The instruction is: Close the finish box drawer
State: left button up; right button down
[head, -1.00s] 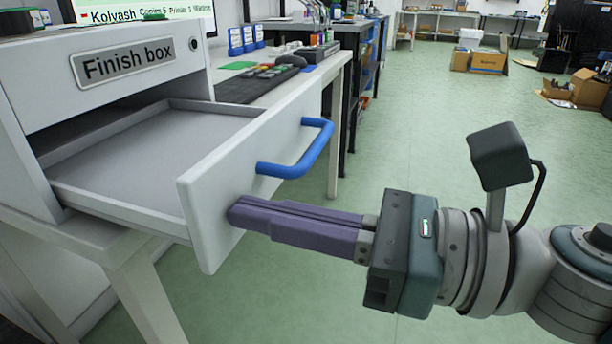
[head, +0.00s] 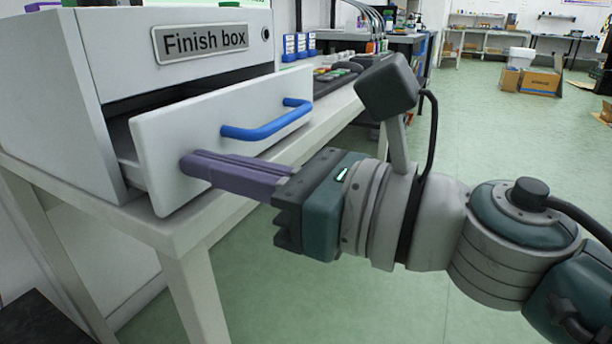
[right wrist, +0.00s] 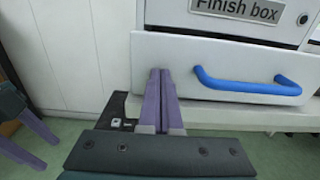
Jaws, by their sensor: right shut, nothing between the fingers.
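The finish box (head: 88,62) is a white cabinet with a "Finish box" label. Its drawer (head: 165,133) is partly out, with a dark gap above the front panel. The drawer has a blue handle (head: 265,128). My right gripper (head: 190,165) is shut and empty, its purple fingertips at the lower left of the drawer front, seemingly touching it. In the right wrist view the shut fingers (right wrist: 160,78) meet the drawer front (right wrist: 225,60) left of the blue handle (right wrist: 245,84). Purple fingers of my left gripper (right wrist: 32,143) show at the left edge of that view, apart from each other.
The finish box stands on a white table (head: 190,232). A keyboard and blue-labelled boxes (head: 290,46) sit to its right. Cardboard boxes (head: 528,80) lie far back on the green floor, which is clear around my right arm.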

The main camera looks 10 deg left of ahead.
aim_at(177, 160)
jog(key=b+x, duration=0.1)
jog(key=x, duration=0.3)
jog(key=shift+w+a+b, duration=0.1)
jog(key=shift+a+b, duration=0.2)
jog(key=shift+w+a, duration=0.1)
jog(key=shift+a, duration=0.1)
pick_arm(q)
notch_tip(177, 160, down, 3)
jog(key=shift+a+r, duration=0.1)
jog(key=shift+r, duration=0.1)
pick_arm(e)
jog(key=shift+f, duration=0.1)
jog(key=shift+d, duration=0.15)
